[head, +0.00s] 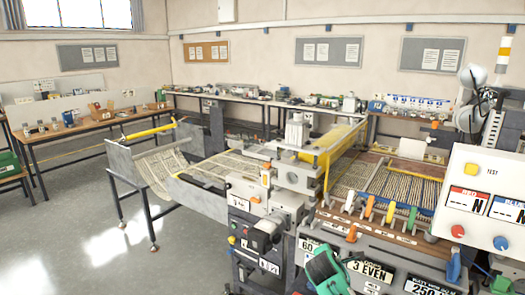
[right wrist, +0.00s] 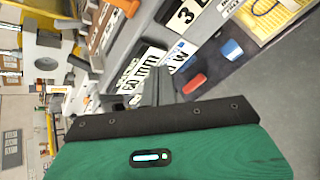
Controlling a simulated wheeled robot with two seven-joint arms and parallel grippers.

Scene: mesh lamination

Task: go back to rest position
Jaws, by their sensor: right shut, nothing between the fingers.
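My right gripper (right wrist: 157,85) shows in the right wrist view as two dark fingers close together, shut and empty. It is over the front of the lamination machine, near its label plates (right wrist: 140,72), and I cannot tell whether it touches anything. The machine (head: 290,175) stands in the middle and right of the head view, with woven mesh (head: 222,165) running across it from the left. My left gripper is not in view.
A row of coloured levers (head: 390,212) and a plate reading 3 EVEN (head: 372,265) are on the machine's front right. A white control panel (head: 487,195) stands at the right edge. Workbenches (head: 90,128) line the walls. The grey floor (head: 75,225) at left is clear.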

